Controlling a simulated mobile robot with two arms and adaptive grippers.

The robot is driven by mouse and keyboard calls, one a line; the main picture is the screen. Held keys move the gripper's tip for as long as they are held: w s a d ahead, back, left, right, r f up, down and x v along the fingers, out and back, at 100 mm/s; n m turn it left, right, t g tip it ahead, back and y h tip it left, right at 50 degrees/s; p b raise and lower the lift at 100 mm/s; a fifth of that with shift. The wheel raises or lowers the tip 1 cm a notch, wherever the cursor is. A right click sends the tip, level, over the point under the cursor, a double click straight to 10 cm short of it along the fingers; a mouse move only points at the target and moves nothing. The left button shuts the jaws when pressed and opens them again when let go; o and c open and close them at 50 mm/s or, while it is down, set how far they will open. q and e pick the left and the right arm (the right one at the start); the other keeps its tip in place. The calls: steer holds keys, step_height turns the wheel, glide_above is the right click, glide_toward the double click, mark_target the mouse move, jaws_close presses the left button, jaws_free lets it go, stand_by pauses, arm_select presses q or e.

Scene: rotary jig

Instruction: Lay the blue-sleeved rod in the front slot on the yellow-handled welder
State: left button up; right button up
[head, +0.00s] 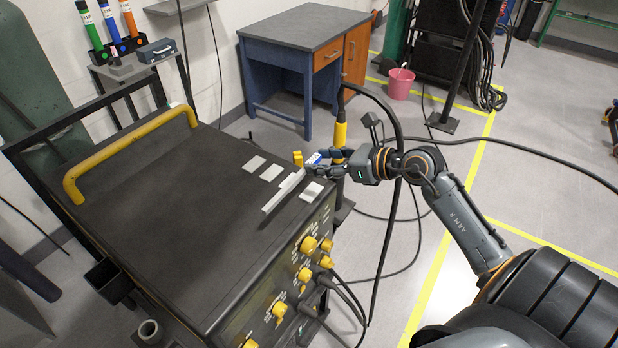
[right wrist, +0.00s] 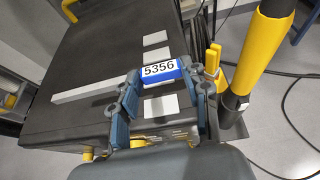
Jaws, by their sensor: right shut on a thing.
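The welder (head: 170,215) has a dark flat top with a yellow handle (head: 130,150) along its far left side. My right gripper (head: 318,161) is at the welder's right edge, shut on the blue sleeve (right wrist: 160,70) of a pale rod (head: 284,191). The sleeve has a white label reading 5356. The rod reaches out over the welder top, between pale flat pads; I cannot tell whether it touches the top. No slot walls are clear. My left gripper is out of view.
A yellow clip (head: 297,158) and a yellow-gripped torch (head: 340,135) stand close to my right gripper. Cables hang by the welder's knob panel (head: 305,270). A rack with coloured tubes (head: 107,30) is at the back left. A blue desk (head: 300,50) stands behind.

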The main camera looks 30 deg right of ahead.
mark_target(310, 190)
steer(key=a+f, duration=0.1)
steer(key=w+a+f, duration=0.1)
steer(key=f, duration=0.1)
steer(key=shift+a+f+p, duration=0.1)
steer(key=shift+a+p, duration=0.15)
steer(key=shift+p, duration=0.1)
steer(key=f+p, duration=0.1)
steer(key=f, duration=0.2)
steer(key=shift+a+f, duration=0.15)
steer(key=shift+a, duration=0.05)
steer(key=shift+f, duration=0.15)
steer(key=o, duration=0.9)
steer(key=shift+f, duration=0.1)
steer(key=shift+o, duration=0.2)
